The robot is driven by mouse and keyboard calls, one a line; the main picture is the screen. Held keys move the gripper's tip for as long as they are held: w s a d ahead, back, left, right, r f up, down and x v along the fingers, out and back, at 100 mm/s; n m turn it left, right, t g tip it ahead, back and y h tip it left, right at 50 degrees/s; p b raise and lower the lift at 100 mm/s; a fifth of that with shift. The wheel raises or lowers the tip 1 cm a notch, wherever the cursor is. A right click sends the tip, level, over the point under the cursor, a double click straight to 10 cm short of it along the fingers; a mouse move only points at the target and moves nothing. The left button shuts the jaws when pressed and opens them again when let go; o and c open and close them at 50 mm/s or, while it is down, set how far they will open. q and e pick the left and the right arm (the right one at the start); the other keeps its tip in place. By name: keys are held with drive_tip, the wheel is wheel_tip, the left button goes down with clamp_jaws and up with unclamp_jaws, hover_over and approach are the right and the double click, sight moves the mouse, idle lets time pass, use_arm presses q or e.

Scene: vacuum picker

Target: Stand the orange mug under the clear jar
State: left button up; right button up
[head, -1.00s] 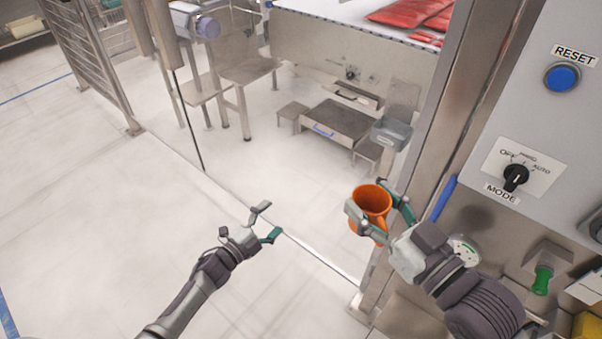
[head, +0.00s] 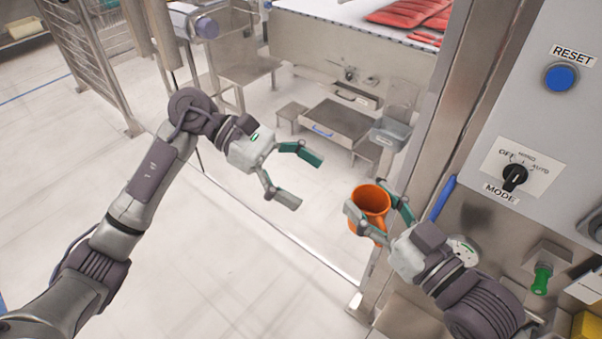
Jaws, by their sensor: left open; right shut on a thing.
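The orange mug (head: 371,201) is held in the air, its open top facing up and towards me. My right gripper (head: 376,209) is shut on it, with a finger at each side. My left gripper (head: 296,176) is open and empty, to the left of the mug and apart from it, its fingers pointing right. I cannot make out a clear jar for certain in the head view.
A steel post (head: 450,110) and a grey control panel (head: 570,130) with a blue reset button and a mode knob stand close on the right. Red packs (head: 405,12) lie on the table behind. Pale floor is open at the left.

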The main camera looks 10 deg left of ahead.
sight(375, 203)
use_arm(q)
drive_tip(key=x, duration=1.1)
drive_tip(key=shift+s+d, duration=0.1)
drive_tip(key=shift+d, duration=0.2)
drive_tip(key=c, duration=1.1)
drive_tip(key=shift+c, duration=0.8)
use_arm(e)
drive_tip(key=o, duration=1.2)
